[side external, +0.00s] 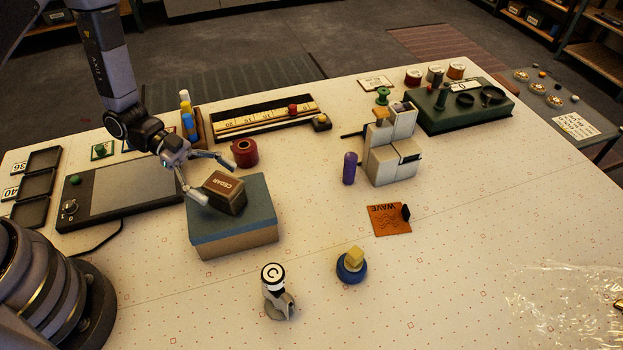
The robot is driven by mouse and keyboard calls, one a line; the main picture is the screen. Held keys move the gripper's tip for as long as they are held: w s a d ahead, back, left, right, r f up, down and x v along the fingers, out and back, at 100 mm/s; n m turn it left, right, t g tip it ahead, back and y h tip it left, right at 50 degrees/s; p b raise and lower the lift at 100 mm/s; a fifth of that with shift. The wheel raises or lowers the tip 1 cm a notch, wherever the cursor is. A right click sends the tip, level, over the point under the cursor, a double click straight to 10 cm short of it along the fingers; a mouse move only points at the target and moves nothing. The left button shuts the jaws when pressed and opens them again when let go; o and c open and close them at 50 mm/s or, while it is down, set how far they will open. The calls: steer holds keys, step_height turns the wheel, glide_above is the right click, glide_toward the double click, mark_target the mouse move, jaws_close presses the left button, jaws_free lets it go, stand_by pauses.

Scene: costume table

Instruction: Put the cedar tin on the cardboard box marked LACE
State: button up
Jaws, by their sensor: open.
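The cedar tin (226,191) is a dark brown block with CEDAR in pale letters on its top. It appears to rest on the blue top of a box (232,236) with tan sides. No LACE marking can be read on that box from here. My gripper (219,179) is open at the tin's left and far side, its fingers spread. One fingertip is behind the tin and the other is by its left side. Whether either touches the tin cannot be told.
A dark red spool (244,152) stands just behind the box. A flat grey-topped device (125,188) lies to the left. A white-topped figure (272,278) and a blue round piece (351,267) stand in front. Grey blocks (385,165) stand right.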

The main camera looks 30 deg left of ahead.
steer(key=shift+r, duration=0.15)
steer(key=v, duration=1.2)
steer(key=w+a+r+n+t+y, duration=0.4)
steer(key=w+a+r+t+y, duration=0.25)
steer(key=w+r+y, duration=0.35)
steer(key=s+a+r+n+t+y, duration=0.25)
steer(key=a+r+n+y, duration=0.2)
steer(key=r, duration=0.45)
steer(key=s+r+n+y, duration=0.2)
steer(key=s+r+n, duration=0.3)
steer(key=s, duration=0.3)
steer(key=s+d+n+g+h, duration=0.1)
steer(key=s+d+n, duration=0.1)
steer(key=s, duration=0.5)
steer(key=s+d+n+g+h, duration=0.2)
steer(key=s+d, duration=0.2)
steer(key=s, duration=0.4)
steer(key=shift+d, duration=0.15)
